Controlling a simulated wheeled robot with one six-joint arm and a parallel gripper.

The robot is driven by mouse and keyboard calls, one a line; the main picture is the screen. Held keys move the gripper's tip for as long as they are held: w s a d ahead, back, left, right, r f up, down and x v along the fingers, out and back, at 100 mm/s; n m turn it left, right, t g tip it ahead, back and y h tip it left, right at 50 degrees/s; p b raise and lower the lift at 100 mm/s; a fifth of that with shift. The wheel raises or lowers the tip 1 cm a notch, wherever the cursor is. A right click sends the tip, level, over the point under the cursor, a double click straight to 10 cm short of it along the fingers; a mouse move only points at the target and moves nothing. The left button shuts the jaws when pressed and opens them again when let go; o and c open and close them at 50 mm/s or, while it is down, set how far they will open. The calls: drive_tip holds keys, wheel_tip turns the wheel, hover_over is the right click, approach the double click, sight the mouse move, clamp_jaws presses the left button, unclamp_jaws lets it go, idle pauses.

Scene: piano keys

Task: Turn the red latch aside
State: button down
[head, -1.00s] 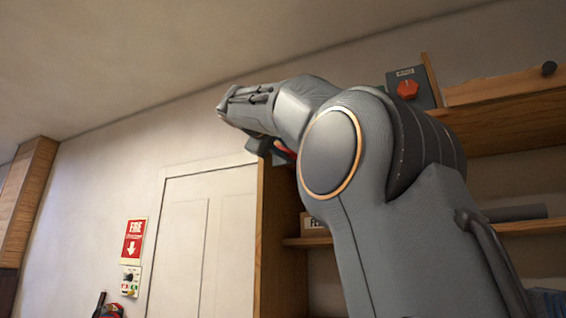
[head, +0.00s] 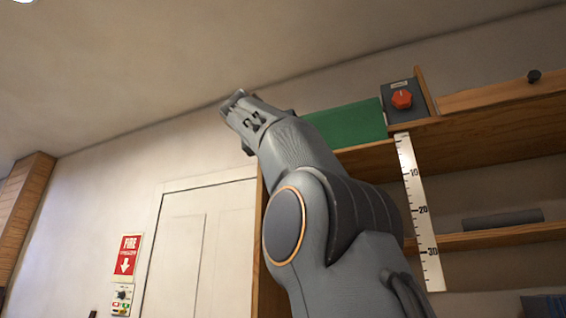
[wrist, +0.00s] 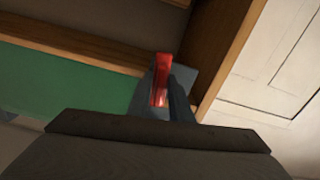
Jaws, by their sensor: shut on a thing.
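The red latch (wrist: 160,80) shows in the wrist view as a narrow upright red piece near the middle. My gripper (wrist: 165,92) is shut on it, with dark grey fingers on either side. A grey-blue surface lies behind the fingers by a wooden post. In the head view my gripper (head: 240,104) is at the top of my raised arm, up and left of the shelf. The red latch cannot be made out in the head view.
A green panel (head: 347,125) stands on the wooden shelf (head: 480,136), beside a dark box with a red knob (head: 402,99). A ruler (head: 417,210) hangs below. A white door (head: 185,250) and a fire sign (head: 127,256) are at left.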

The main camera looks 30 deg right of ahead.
drive_tip(key=shift+m, duration=0.8)
drive_tip(key=c, duration=1.8)
unclamp_jaws()
drive_tip(key=b+v, duration=0.2)
drive_tip(key=v, duration=0.5)
drive_tip(key=shift+s+a+b, duration=0.2)
drive_tip(key=shift+a+b, duration=0.1)
drive_tip(key=shift+b, duration=0.1)
